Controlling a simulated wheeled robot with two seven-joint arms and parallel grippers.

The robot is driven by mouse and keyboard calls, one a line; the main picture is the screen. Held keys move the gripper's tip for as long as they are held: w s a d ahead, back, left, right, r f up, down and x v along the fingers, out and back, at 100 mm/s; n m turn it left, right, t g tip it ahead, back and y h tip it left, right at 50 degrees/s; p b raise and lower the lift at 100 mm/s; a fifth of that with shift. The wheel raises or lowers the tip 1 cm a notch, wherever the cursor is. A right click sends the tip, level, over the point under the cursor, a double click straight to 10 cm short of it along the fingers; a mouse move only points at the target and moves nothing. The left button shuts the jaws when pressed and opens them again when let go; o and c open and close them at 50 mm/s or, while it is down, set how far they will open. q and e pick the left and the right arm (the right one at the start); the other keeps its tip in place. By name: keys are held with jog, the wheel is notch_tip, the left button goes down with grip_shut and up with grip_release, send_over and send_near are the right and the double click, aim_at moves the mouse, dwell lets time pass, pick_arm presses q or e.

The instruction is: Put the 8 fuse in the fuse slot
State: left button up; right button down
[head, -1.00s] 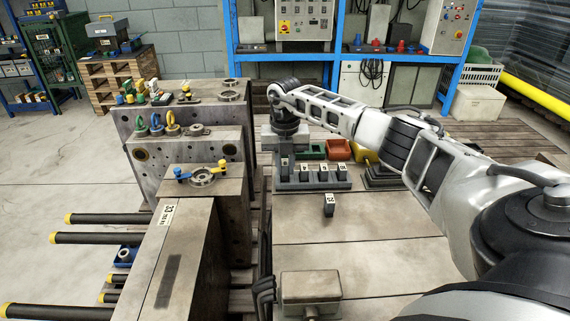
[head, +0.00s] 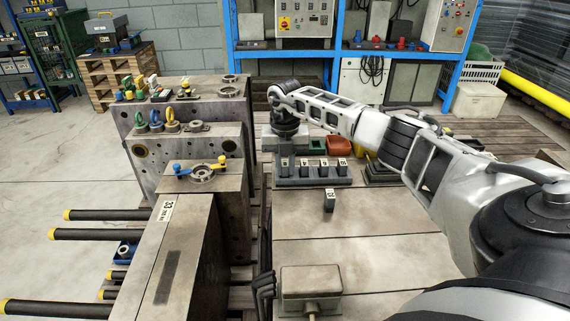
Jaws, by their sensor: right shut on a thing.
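A dark fuse block (head: 310,175) stands on the bench with several dark fuses with white labels in a row. The leftmost fuse (head: 284,168), whose small label seems to read 8, stands upright in line with the others, at the block's left end. My right gripper (head: 284,146) points down right above and behind this fuse and is shut on it; the fingertips are mostly hidden. Whether the fuse sits fully down cannot be told. My left gripper is not in view.
A loose fuse labelled 25 (head: 329,200) lies in front of the block. Green (head: 317,147) and red (head: 339,146) bins stand behind it. A large steel mould (head: 190,190) rises on the left. The bench top in front (head: 345,252) is mostly clear.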

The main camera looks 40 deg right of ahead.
jog(key=c, duration=1.3)
grip_release()
jog(key=c, duration=0.3)
jog(key=shift+r, duration=0.1)
jog(key=shift+r+p, duration=0.7)
jog(key=shift+p, duration=0.15)
jog(key=shift+r, duration=0.1)
jog(key=shift+r+p, duration=2.85)
jog(key=shift+r, duration=0.05)
